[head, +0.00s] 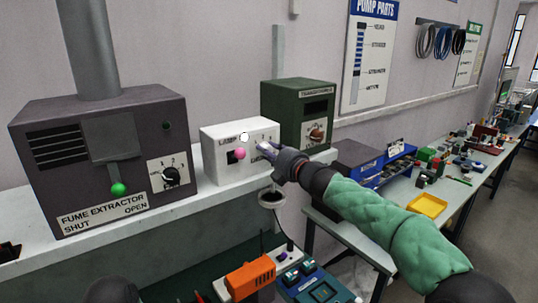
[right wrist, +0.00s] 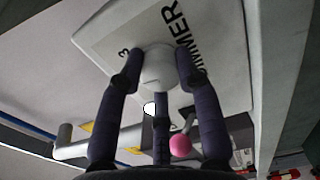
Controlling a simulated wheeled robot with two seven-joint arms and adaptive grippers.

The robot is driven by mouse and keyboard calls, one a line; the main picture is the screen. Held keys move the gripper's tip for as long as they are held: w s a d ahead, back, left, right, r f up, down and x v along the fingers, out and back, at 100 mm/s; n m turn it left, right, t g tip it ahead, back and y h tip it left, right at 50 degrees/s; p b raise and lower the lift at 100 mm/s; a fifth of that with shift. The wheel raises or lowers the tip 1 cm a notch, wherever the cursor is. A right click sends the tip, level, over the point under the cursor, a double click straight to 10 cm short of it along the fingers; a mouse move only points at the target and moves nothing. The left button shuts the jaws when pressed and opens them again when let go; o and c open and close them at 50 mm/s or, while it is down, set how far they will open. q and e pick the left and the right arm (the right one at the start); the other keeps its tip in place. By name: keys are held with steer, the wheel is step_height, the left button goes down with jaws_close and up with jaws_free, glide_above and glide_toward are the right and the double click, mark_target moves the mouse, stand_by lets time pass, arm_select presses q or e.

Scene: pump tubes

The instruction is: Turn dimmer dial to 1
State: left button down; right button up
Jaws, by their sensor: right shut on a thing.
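The dimmer dial is a pale round knob (right wrist: 158,72) on the white lamp box. In the right wrist view the fingers of my right gripper (right wrist: 160,62) close around it from both sides, with a third finger below. A "3" and part of the word "DIMMER" show on the face beside it; the dial's pointer setting cannot be read. In the head view the white lamp box (head: 212,160) stands on the shelf, and my right gripper (head: 270,152) covers most of the dial at its right side.
A pink knob (head: 239,153) sits on the lamp box left of the dial. The fume extractor (head: 90,130) stands left and a green box (head: 290,97) right. An orange device (head: 250,280) lies lower down.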

steer(key=n+b, duration=0.3)
steer(key=n, duration=0.7)
steer(key=shift+f, duration=0.1)
steer(key=shift+n, duration=0.4)
steer(key=o, duration=1.1)
steer(key=shift+o, duration=0.2)
steer(key=v, duration=1.2)
